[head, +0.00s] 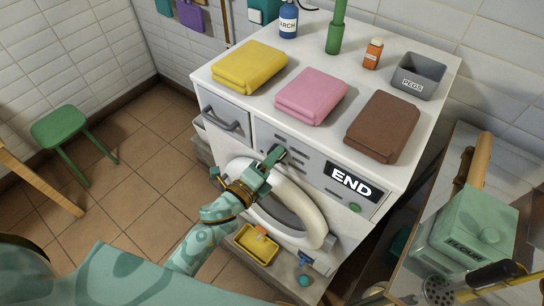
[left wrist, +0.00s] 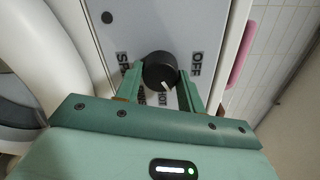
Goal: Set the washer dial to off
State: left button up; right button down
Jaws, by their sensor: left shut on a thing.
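The washer dial (left wrist: 158,72) is a round black knob on the light control panel. Its white mark points down in the left wrist view, near the HOT label (left wrist: 164,98). The OFF label (left wrist: 196,63) stands to the right of the knob, and a partly covered label starting with SP (left wrist: 122,60) to the left. My left gripper (left wrist: 160,84) is shut on the dial, one green finger on each side of it. In the head view my left gripper (head: 272,158) is at the front panel of the white washer (head: 330,225) and mostly hides the dial. My right gripper is not in view.
The round door (head: 312,215) with its pale rim lies just below my left gripper. An END display (head: 350,181) is right of the dial. Folded yellow (head: 250,68), pink (head: 311,97) and brown (head: 382,127) cloths lie on top. A green stool (head: 60,124) stands left on open floor.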

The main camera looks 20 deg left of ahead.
pick_arm(q)
jog(key=shift+a+r+n+p, duration=0.1)
jog(key=shift+n+p, duration=2.75)
jog(key=shift+n, duration=3.35)
jog(key=o, duration=1)
jog(key=shift+c, duration=0.2)
jog(key=v, duration=1.6)
jog(key=shift+s, duration=0.2)
